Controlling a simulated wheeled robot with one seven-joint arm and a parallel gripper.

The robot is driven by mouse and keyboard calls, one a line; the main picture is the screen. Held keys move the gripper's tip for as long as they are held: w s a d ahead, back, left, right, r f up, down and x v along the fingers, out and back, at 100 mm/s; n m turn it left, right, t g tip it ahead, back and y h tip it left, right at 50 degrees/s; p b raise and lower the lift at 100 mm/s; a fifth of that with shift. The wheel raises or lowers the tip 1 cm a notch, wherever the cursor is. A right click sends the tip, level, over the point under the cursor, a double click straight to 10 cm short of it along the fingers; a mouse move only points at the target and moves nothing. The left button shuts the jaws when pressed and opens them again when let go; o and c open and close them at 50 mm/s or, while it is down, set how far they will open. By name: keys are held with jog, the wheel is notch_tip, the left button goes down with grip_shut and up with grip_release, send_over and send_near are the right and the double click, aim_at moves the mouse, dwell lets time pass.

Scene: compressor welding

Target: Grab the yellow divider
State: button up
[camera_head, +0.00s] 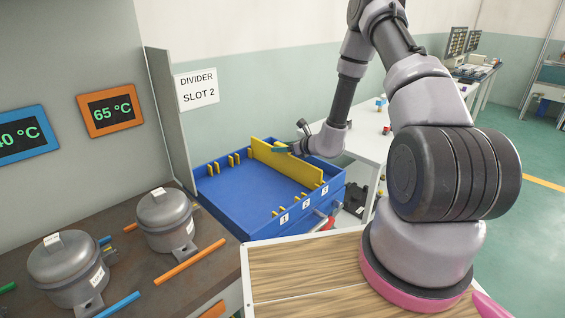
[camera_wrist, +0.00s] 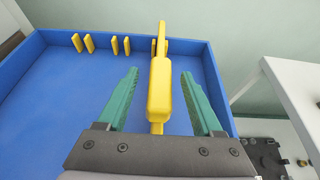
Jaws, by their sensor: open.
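The yellow divider (camera_head: 285,160) stands upright across the blue tray (camera_head: 238,186), towards its right side in the head view. In the wrist view the divider (camera_wrist: 160,85) runs away from me, its near top end between my fingers. My gripper (camera_wrist: 160,92) is open, with one green finger on each side of the divider and a gap on both sides. In the head view my gripper (camera_head: 284,149) is over the divider's top edge. Its fingertips are partly hidden there.
Small yellow slot pieces line the tray's two long walls. A sign reading "DIVIDER SLOT 2" (camera_head: 197,89) hangs behind. Two grey compressors (camera_head: 166,218) and coloured bars stand on the left bench. A white table (camera_head: 372,140) is right of the tray. The tray's left part is empty.

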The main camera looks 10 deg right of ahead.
jog(key=shift+w+a, duration=0.1)
jog(key=shift+w, duration=0.05)
grip_shut()
dwell(1.4)
